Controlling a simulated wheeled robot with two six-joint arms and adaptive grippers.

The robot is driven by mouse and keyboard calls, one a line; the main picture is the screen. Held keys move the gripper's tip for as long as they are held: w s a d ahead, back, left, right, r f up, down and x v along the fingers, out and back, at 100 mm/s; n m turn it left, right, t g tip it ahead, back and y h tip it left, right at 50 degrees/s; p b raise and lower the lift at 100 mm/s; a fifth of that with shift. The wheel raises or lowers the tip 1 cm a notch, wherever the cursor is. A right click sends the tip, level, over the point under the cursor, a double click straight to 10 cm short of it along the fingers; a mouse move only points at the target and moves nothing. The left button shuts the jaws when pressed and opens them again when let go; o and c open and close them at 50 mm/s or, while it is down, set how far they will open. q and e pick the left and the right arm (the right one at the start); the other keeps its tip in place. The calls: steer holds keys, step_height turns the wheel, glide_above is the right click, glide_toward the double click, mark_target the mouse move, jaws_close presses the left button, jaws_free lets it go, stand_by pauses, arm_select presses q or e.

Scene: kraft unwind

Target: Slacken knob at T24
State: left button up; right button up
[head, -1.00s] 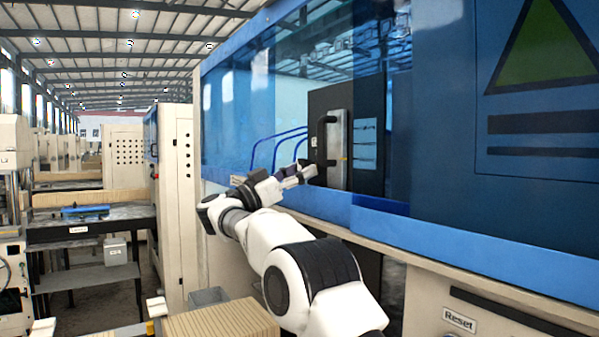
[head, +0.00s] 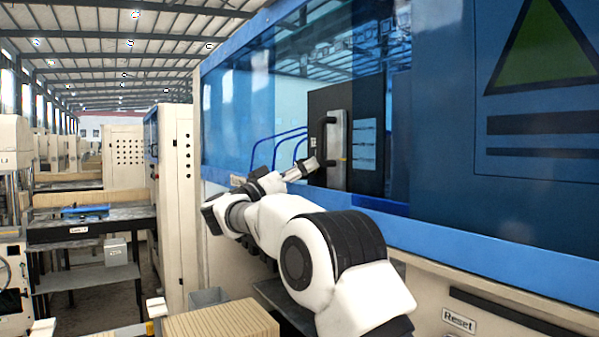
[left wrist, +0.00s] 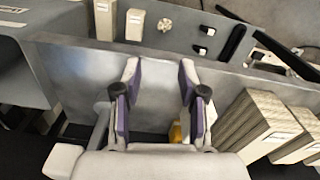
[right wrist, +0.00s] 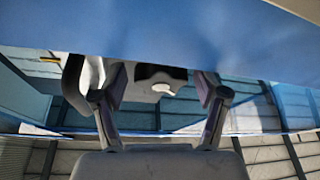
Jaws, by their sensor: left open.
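No label T24 is legible in any view. In the right wrist view a dark fitting with a pale lever-like piece (right wrist: 165,88) shows beyond and between the fingers; I cannot tell if it is the knob. My right gripper (right wrist: 157,88) is open, with nothing between its fingertips. In the head view the right gripper (head: 310,165) is small, beside the lower part of a black handle (head: 324,140) on a dark panel (head: 362,135); contact cannot be told. My left gripper (left wrist: 158,78) is open and empty above a grey surface, outside the head view.
The blue-framed machine (head: 480,235) fills the right side, with a Reset label (head: 459,320) low down. A blue panel (right wrist: 190,40) crosses close in the right wrist view. Stacked boards (left wrist: 262,125) lie right of the left gripper, and cream blocks (left wrist: 119,20) stand beyond it.

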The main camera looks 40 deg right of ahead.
steer(key=shift+f, duration=0.15)
steer(key=v, duration=1.2)
steer(key=shift+d, duration=0.15)
